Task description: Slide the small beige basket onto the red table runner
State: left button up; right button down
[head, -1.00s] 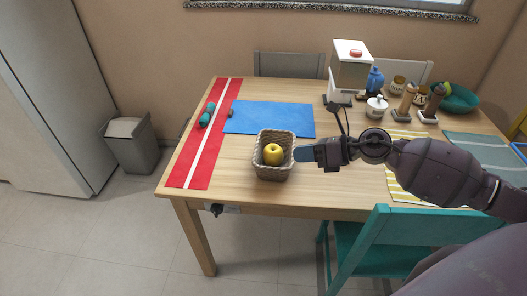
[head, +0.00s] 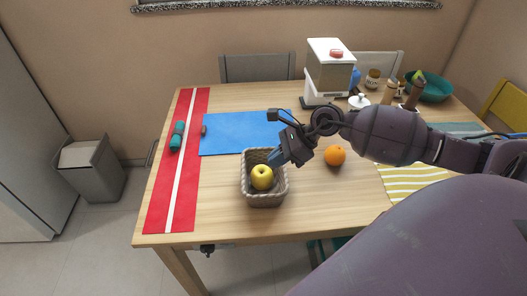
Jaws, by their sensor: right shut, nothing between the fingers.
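The small beige basket (head: 265,199) stands upright on the wooden table, in front of the blue mat, with a yellow apple (head: 262,177) inside. The red table runner (head: 158,205), with a white stripe, lies along the table's left end. Bare wood separates the basket from the runner. My right gripper (head: 276,158) is shut and empty, its tips at the basket's right back rim. I cannot tell whether they touch it. My left gripper is not in view.
A blue mat (head: 240,133) lies behind the basket, with a small brown item at its left edge. A teal roll (head: 177,136) lies on the runner. An orange (head: 334,155) sits right of the basket. A white appliance (head: 329,72) and several containers stand at the back right.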

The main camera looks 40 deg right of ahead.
aim_at(244, 182)
jog(key=x, duration=0.7)
jog(key=shift+w+a+f+b, duration=0.1)
jog(key=shift+a+f+b, duration=0.1)
jog(key=shift+f+b, duration=0.15)
jog(key=shift+w+a+f, duration=0.2)
jog(key=shift+a+f, duration=0.1)
jog(key=shift+a, duration=0.05)
jog(key=shift+w+a, duration=0.2)
jog(key=shift+a, duration=0.15)
jog(key=w+a, duration=0.4)
jog(key=a, duration=0.3)
jog(key=w+a, duration=0.4)
jog(key=a, duration=0.4)
jog(key=w+a, duration=0.5)
jog(key=a, duration=0.2)
jog(key=shift+a+f, duration=0.1)
jog(key=shift+a, duration=0.05)
jog(key=shift+w+a, duration=0.2)
jog(key=shift+a, duration=0.15)
